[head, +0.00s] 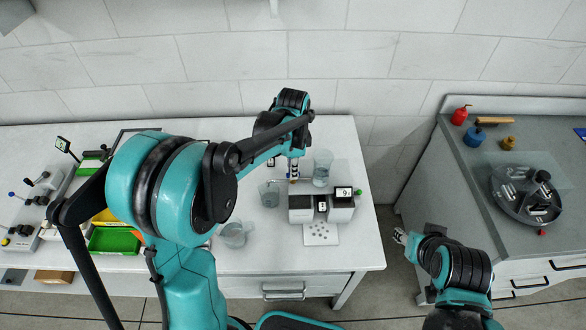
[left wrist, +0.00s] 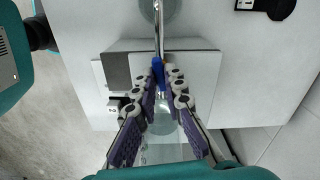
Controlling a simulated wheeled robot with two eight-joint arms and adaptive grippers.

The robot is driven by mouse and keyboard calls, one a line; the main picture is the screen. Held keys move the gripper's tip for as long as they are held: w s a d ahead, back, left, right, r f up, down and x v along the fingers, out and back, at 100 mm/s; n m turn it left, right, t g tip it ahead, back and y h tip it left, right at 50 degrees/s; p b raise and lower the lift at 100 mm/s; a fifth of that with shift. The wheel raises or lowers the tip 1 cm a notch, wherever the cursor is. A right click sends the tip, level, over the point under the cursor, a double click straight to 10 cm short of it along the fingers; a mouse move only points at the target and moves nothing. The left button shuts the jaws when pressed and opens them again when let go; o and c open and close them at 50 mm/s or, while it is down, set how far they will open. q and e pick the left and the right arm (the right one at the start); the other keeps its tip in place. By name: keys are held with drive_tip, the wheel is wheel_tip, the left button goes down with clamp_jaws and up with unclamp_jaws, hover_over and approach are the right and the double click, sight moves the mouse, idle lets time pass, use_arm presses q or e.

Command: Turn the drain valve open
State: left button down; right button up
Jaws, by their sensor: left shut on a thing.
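My left gripper (head: 294,172) is over the white table, among the clear vessels and beside the grey-and-white device. In the left wrist view, its fingers (left wrist: 162,84) close in around a narrow blue piece (left wrist: 158,70), which looks like the drain valve's handle. A shiny metal rod or tube (left wrist: 157,30) runs from the blue piece toward the top. The fingers hide part of the blue piece, and I cannot tell how far it is turned. My right gripper (head: 400,236) is in the gap right of the table, away from the valve; its jaw opening is unclear.
A clear beaker (head: 269,194), a jug (head: 235,234) and a tall vessel (head: 322,168) stand close to the left gripper. A grey counter (head: 420,165) with a round black fixture (head: 525,196) is at right.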

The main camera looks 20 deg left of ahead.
use_arm(q)
drive_tip(key=shift+m, duration=1.1)
drive_tip(key=c, duration=1.6)
unclamp_jaws()
wheel_tip(320, 180, up, 12)
